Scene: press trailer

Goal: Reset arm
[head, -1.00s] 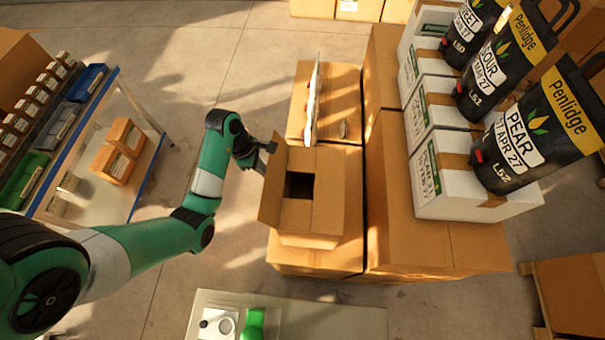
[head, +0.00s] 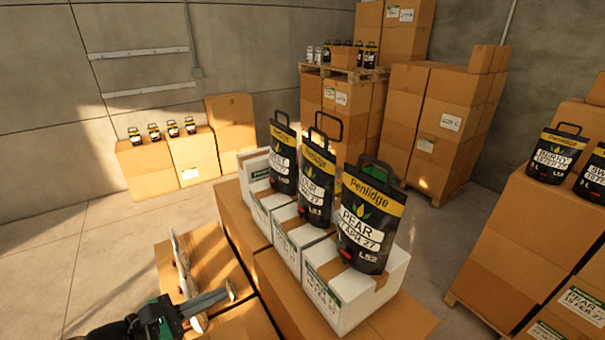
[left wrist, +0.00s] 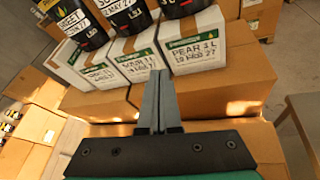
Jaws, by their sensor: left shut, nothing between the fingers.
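My left gripper (head: 217,296) is at the bottom left of the head view, in front of the brown boxes. Its fingers are together and empty. In the left wrist view the closed fingers (left wrist: 157,100) point toward the white cartons, with nothing between them. My right gripper is not in view.
White cartons (head: 322,296) stand on brown boxes (head: 240,232), with black pouches (head: 368,228) on top. Stacked boxes (head: 440,120) stand behind. Open floor (head: 50,260) lies at left.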

